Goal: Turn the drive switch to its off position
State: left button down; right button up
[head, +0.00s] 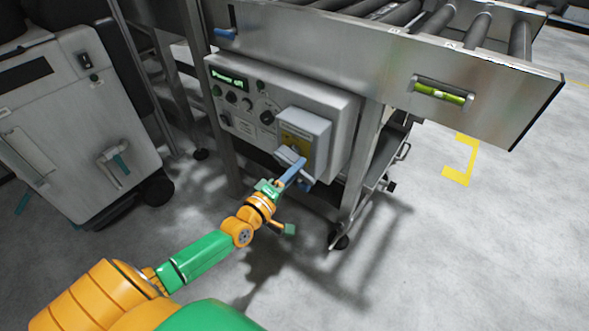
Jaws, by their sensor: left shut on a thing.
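The drive switch (303,137) is a grey box with a yellow plate, on the right part of the control panel (341,110) under the roller conveyor. My left gripper (294,163) reaches up to its lower front from below left. The gripper is shut on the switch's handle (288,154), a pale lever at the lower edge of the yellow plate. The fingers hide part of the handle, so its exact angle is hard to tell. My right gripper is out of view.
The panel has a small green-lit display (230,78) and several dark knobs left of the switch. A metal leg (362,160) stands just right of the panel. A white wheeled cabinet (75,120) stands at left. The floor in front is clear.

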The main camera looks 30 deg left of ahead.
pick_arm(q)
jog(key=shift+r+n, duration=0.35)
jog(key=shift+n, duration=0.55)
jog(key=shift+r+n, duration=0.1)
jog(key=shift+n, duration=0.4)
jog(key=shift+r, duration=0.1)
jog(key=c, duration=0.6)
grip_release()
jog(key=shift+c, duration=0.2)
jog(key=shift+s, duration=0.1)
jog(key=s+p, duration=0.1)
jog(key=s, duration=0.6)
jog(key=shift+a, duration=0.25)
